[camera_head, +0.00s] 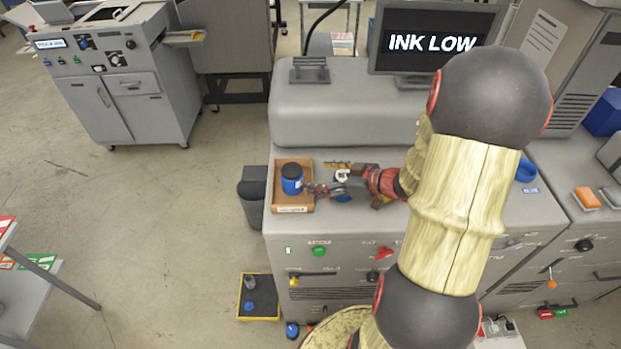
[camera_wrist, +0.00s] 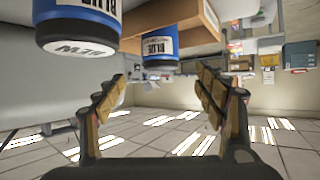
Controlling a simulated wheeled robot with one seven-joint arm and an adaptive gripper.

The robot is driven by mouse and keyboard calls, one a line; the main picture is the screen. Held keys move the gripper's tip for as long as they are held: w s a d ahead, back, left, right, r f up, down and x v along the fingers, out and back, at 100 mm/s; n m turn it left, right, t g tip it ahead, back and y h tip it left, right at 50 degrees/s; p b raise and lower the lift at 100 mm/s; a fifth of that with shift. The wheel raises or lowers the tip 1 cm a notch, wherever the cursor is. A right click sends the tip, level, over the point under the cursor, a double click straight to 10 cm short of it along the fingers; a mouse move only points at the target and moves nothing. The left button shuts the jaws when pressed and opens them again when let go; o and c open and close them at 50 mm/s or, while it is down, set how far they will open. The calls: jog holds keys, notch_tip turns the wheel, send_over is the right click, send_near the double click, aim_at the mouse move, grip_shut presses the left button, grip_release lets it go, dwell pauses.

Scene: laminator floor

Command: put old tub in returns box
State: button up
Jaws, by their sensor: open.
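A blue tub with a black lid (camera_head: 291,178) stands upright in a shallow brown box (camera_head: 292,209) at the left end of the grey machine top. In the wrist view, which looks upside down, this tub (camera_wrist: 159,42) shows a "BLUE" label against the box wall (camera_wrist: 198,20). Its lid marking cannot be read. A second blue tub (camera_wrist: 75,28), its dark lid marked "NEW", is nearer at upper left; in the head view, blue (camera_head: 343,197) shows partly hidden beneath my gripper. My gripper (camera_head: 311,188) is open and empty, right beside the box, with its fingers (camera_wrist: 168,95) apart.
A monitor (camera_head: 430,40) reads "INK LOW". A dark bin (camera_head: 252,203) stands left of the machine. A yellow-edged black tray (camera_head: 258,312) with small items lies on the floor. A blue round part (camera_head: 526,171) is on the machine's right side. Floor at left is mostly clear.

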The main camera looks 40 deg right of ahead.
jog(key=w+d+r+h, duration=0.3)
jog(key=w+r+h, duration=0.25)
jog(key=r, duration=0.25)
jog(key=s+a+r+m+g+h, duration=0.2)
jog(key=s+a+r+m+h, duration=0.25)
jog(key=r, duration=0.35)
jog(key=s+a+g+y, duration=0.4)
jog(key=s+a+y, duration=0.1)
jog(key=s+a, duration=1.4)
jog(key=shift+r, duration=0.15)
notch_tip(320, 180, down, 15)
jog(key=b, duration=1.5)
jog(key=shift+f, duration=0.2)
